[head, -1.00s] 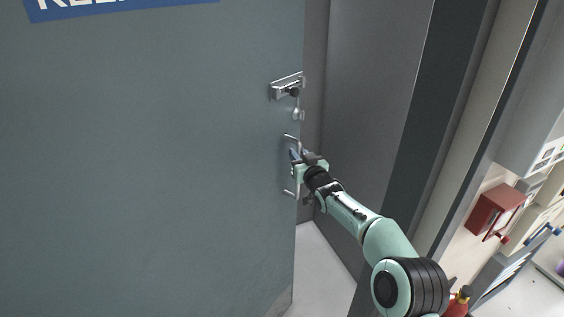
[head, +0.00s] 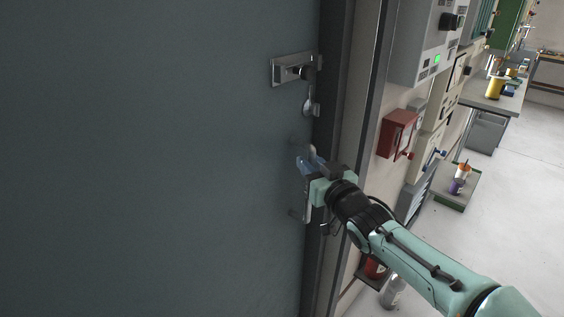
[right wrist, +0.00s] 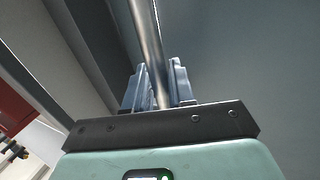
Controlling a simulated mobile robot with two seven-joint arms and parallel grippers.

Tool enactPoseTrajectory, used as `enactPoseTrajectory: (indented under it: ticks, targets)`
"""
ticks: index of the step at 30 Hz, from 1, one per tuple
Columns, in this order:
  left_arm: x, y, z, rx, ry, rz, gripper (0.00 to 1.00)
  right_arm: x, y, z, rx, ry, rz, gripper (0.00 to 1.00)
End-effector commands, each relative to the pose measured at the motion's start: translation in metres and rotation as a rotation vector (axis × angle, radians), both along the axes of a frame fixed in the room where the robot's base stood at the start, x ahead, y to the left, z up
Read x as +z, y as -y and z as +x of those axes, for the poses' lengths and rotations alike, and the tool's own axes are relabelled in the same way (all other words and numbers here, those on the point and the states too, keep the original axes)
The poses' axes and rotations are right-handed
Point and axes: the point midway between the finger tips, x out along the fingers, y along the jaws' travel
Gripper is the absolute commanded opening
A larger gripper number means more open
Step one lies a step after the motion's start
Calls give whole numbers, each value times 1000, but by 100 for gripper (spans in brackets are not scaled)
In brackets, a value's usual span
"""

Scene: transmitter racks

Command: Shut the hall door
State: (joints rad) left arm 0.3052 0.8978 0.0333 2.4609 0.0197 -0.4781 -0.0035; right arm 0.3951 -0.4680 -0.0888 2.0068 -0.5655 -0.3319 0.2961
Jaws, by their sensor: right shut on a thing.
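The hall door (head: 150,160) is a large dark grey-green panel filling the left of the head view. Its right edge stands against or very near the dark frame (head: 335,110); I cannot tell whether it is fully flush. A metal pull handle (head: 307,208) sits near that edge. My right gripper (head: 308,165) is at the handle. In the right wrist view, its two blue fingers (right wrist: 160,88) are on both sides of the handle's bar (right wrist: 148,40), shut on it. A latch (head: 294,70) is mounted above the handle, with a small hanging piece (head: 308,106) below it. My left gripper is out of view.
Right of the frame, a red box (head: 397,133) and grey cabinets (head: 422,45) are on the wall. A red extinguisher (head: 374,268) and a silver bottle (head: 392,290) stand low beside my right arm. Open floor (head: 500,190) lies farther right.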

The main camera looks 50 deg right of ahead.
Motion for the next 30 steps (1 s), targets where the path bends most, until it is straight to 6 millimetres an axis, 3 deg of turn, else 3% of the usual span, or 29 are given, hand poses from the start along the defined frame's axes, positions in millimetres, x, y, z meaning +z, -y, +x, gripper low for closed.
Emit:
enactPoseTrajectory:
  ticks: [3,10,26,27,29,30]
  targets:
    - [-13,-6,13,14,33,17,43,0,-2,-25,-30,6,-1,0]
    - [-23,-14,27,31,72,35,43,1,-5,-52,-65,5,-1,0]
    - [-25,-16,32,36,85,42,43,2,-4,-62,-82,2,-1,0]
    - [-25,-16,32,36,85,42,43,2,-4,-62,-82,2,-1,25]
    - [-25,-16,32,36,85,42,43,2,-4,-62,-82,2,-1,41]
    - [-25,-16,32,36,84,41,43,2,-4,-62,-81,2,-1,41]
